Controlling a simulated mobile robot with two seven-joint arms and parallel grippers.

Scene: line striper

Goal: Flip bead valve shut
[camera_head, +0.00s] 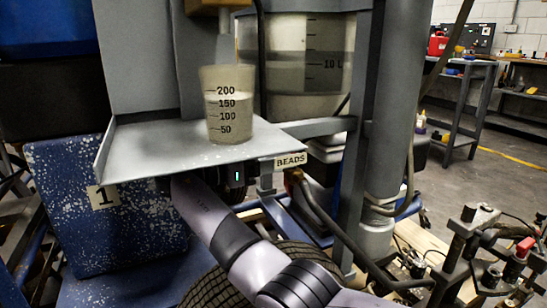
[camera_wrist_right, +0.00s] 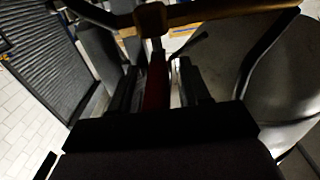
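The bead valve shows in the right wrist view as a brass-coloured body (camera_wrist_right: 152,19) on a yellowish pipe, with a red lever (camera_wrist_right: 156,88) pointing toward my gripper. My right gripper (camera_wrist_right: 158,82) has its dark fingers on either side of the lever. A bright gap shows between the lever and the right-hand finger; contact on the other side is too dark to tell. In the head view my right arm reaches under the grey shelf, beside the BEADS label (camera_head: 290,161); the valve and fingertips are hidden there. My left gripper is out of view.
A measuring cup (camera_head: 228,105) with pale contents stands on the grey shelf (camera_head: 150,150) below a spout. A translucent tank (camera_head: 308,60) stands behind. A grey post (camera_head: 362,130), hoses and a tyre (camera_head: 215,288) crowd my arm. Open floor lies to the right.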

